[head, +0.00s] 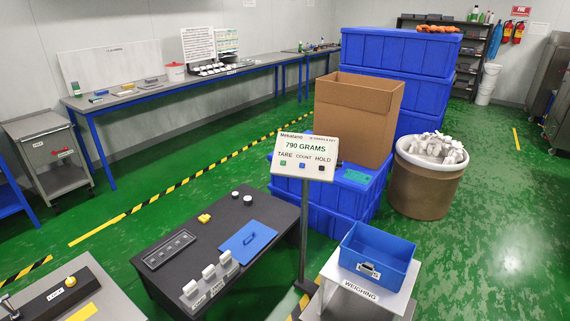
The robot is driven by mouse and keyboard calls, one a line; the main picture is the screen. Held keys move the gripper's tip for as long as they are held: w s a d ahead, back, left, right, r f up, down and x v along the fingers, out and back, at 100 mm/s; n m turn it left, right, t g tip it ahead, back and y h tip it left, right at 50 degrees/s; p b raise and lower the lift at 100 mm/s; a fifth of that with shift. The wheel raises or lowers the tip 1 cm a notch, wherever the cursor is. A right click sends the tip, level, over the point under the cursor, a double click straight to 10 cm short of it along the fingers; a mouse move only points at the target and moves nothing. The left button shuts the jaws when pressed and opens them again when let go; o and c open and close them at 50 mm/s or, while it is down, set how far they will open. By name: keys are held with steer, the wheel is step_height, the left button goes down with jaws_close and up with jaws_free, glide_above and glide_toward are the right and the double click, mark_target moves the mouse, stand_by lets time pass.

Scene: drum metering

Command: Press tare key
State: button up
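The scale indicator (306,152) stands on a grey post in the middle of the head view. Its screen reads 790 GRAMS. Under the labels TARE, COUNT and HOLD sit three small keys: the green tare key (283,163) at left, the blue count key (302,166) in the middle and the black hold key (321,168) at right. A blue bin (378,252) stands on the white weighing stand (358,288) to the lower right of the post; its inside looks empty. My gripper is not in view, and nothing covers the keys.
A dark table (190,262) with a blue clipboard-like plate (248,238) stands left of the post. Blue crates (395,52) and a cardboard box (357,112) stand behind it. A brown drum (428,185) with whitish contents is at right. Green floor (490,240) is clear at far right.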

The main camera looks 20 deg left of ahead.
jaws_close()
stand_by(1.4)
